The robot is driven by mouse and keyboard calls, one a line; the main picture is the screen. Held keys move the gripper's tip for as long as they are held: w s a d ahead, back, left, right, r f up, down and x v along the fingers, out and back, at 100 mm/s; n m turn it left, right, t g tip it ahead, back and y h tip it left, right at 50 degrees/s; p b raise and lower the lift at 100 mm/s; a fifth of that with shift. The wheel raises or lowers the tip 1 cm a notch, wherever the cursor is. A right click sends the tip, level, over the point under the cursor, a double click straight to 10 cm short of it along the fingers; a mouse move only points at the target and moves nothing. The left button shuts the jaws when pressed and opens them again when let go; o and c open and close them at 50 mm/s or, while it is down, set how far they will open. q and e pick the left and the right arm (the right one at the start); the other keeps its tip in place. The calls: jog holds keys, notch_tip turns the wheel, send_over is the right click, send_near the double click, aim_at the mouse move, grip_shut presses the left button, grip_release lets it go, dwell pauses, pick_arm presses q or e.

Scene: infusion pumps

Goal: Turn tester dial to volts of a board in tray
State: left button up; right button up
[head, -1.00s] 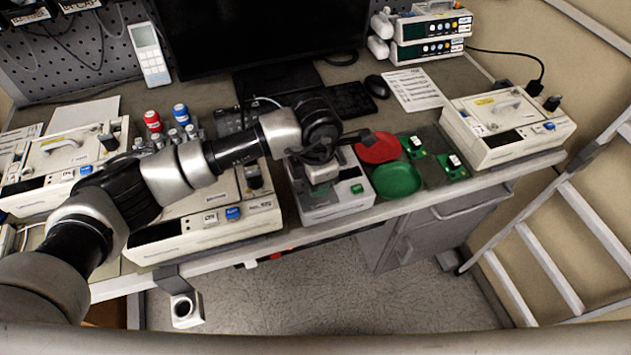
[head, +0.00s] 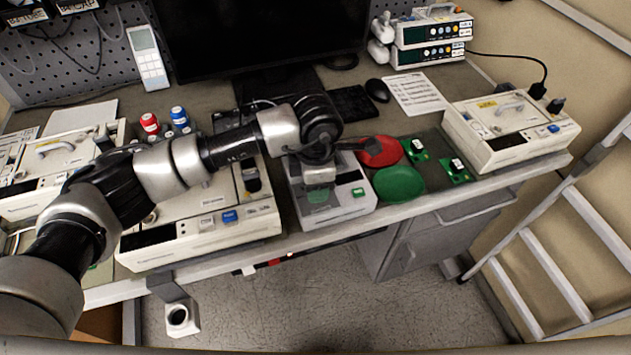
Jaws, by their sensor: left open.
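A small light-grey tester box (head: 345,211) with a green button stands at the front middle of the bench. My left gripper (head: 358,146) is open above the tester's back right, its dark fingers pointing right to the edge of a red round tray (head: 385,153). My arm and wrist hide much of the tester's top, and I cannot make out its dial. A green round tray (head: 399,185) lies in front of the red one. Two small green boards with white parts, one at the back (head: 416,150) and one nearer (head: 456,172), lie right of the trays. My right gripper is not in view.
Larger cream pump units stand at left, left of the tester (head: 205,238), and at right (head: 512,130). Stacked pumps (head: 430,40), a mouse (head: 377,89), a paper sheet (head: 415,93) and a monitor (head: 260,35) are behind. A ladder (head: 560,250) leans at right.

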pick_arm(q)
jog(key=shift+r, duration=0.1)
notch_tip(320, 180, up, 7)
jog(key=p, duration=0.2)
jog(key=shift+p, duration=0.35)
jog(key=shift+f, duration=0.2)
dwell(0.9)
